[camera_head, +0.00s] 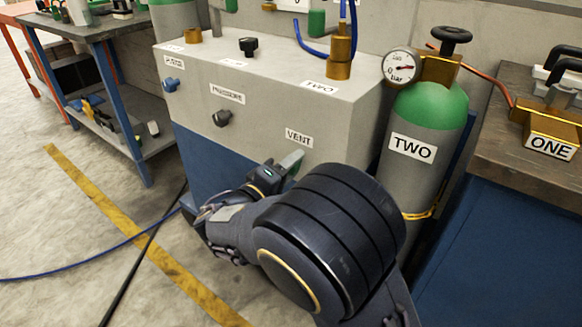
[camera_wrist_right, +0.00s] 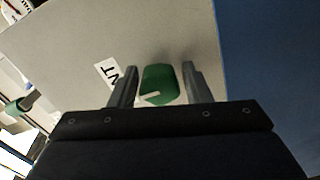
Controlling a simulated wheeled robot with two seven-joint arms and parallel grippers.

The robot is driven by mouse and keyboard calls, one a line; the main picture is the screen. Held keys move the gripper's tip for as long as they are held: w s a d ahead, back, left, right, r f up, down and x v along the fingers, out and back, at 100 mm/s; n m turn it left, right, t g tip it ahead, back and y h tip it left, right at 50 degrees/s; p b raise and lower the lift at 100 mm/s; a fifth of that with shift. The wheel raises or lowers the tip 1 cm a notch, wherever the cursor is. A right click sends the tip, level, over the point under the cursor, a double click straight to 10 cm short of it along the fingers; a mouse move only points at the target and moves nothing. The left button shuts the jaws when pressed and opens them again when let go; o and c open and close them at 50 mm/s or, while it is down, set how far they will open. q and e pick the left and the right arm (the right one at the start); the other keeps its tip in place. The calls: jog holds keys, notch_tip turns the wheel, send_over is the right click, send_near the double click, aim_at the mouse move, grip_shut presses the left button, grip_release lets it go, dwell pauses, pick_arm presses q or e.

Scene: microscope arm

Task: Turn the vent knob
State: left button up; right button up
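The vent knob (camera_wrist_right: 158,85) is green with a pale pointer mark and sits on the grey panel beside the VENT label (camera_head: 299,138). In the right wrist view it stands between the two fingers of my right gripper (camera_wrist_right: 158,87), with a narrow gap on each side. The gripper is open around the knob; whether the fingers reach past its face I cannot tell. In the head view my right gripper (camera_head: 287,163) is at the panel just below the label, and my arm and fingers hide most of the knob. My left gripper is not in view.
The grey cabinet (camera_head: 262,105) also carries a black PRESSURE knob (camera_head: 222,118) and a blue knob (camera_head: 172,85). A green-topped cylinder TWO (camera_head: 412,185) with a gauge (camera_head: 400,67) stands close to the right of my arm. A workbench (camera_head: 500,130) is further right. Floor at left is mostly open.

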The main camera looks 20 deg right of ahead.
jog(key=shift+o, duration=1.1)
jog(key=shift+s+a, duration=0.1)
jog(key=shift+a, duration=0.05)
jog(key=p+v, duration=0.2)
jog(key=v, duration=0.5)
jog(key=shift+s, duration=0.15)
jog(key=shift+a, duration=0.15)
